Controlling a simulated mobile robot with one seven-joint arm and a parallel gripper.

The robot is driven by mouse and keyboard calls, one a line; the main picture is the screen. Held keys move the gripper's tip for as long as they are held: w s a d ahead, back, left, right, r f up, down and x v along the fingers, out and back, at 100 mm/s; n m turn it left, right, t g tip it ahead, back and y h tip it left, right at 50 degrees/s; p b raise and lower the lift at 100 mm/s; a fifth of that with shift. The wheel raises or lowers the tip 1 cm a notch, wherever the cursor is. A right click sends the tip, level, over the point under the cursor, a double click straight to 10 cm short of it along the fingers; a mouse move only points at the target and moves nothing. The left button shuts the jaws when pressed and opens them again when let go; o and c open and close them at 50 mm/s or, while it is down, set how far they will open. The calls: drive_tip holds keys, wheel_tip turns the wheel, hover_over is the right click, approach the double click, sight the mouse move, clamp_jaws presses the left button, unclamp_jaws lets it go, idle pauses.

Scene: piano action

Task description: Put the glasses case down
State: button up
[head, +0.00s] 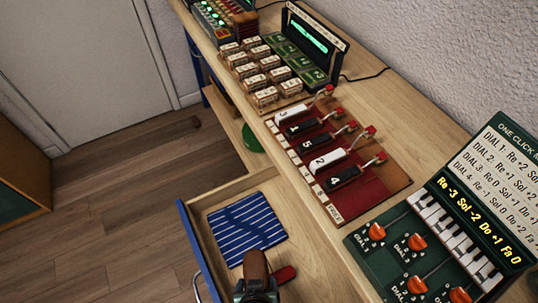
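A brown, rounded, elongated object that looks like the glasses case (255,265) is at the bottom middle of the head view. My gripper (257,286), dark and partly cut off by the lower picture edge, appears shut on it. The case is held over an open wooden drawer (215,197) with a blue front. A blue cloth or booklet with white stripes (247,225) lies flat in the drawer, just beyond the case. A small red object (285,274) lies beside the case on the right. I cannot tell how high the case is above the drawer floor.
The wooden desk (345,235) above carries a red board with black and white keys and levers (335,155), several small labelled blocks (258,75), and a green panel with orange knobs (415,242). A green round object (252,139) sits on a lower shelf. Bare drawer floor shows right of the cloth.

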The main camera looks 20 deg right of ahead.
drive_tip(key=s+d+f+m+h+b, duration=0.2)
drive_tip(key=s+d+f+m+b, duration=0.25)
drive_tip(key=b, duration=0.45)
drive_tip(key=g+b, duration=0.1)
hover_over(305, 241)
drive_tip(key=s+a, duration=0.2)
drive_tip(key=f, duration=0.3)
drive_tip(key=shift+w+d+f+m, duration=0.15)
drive_tip(key=shift+w+d+m, duration=0.05)
drive_tip(key=shift+w+m, duration=0.05)
drive_tip(key=shift+f+b, duration=0.7)
drive_tip(key=shift+f, duration=1.45)
drive_tip(key=shift+f, duration=0.1)
drive_tip(key=o, duration=1.3)
